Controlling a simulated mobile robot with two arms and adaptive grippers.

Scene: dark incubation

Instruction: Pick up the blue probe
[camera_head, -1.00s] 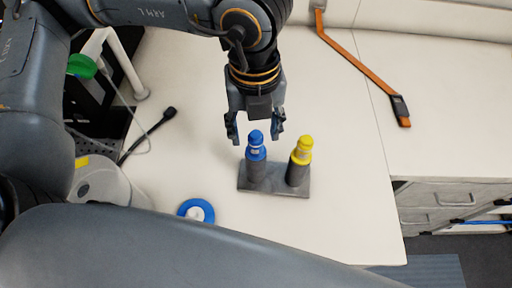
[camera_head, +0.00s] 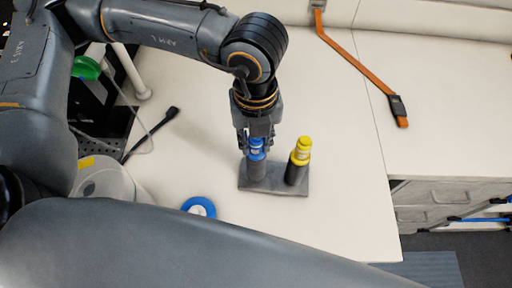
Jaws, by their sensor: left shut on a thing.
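The blue probe (camera_head: 256,154) stands upright in the left socket of a grey two-socket holder (camera_head: 274,188) on the white table. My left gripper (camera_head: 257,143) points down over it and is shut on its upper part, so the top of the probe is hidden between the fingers. The yellow probe (camera_head: 300,152) stands upright in the right socket, just right of the gripper and apart from it. My right gripper is not in view; a large grey arm link of mine crosses the bottom.
A blue tape roll (camera_head: 199,207) lies in front of the holder, to its left. A black cable plug (camera_head: 170,113) and a white container (camera_head: 100,180) are at the left. An orange strap (camera_head: 362,66) lies at the back right. The table right of the holder is clear.

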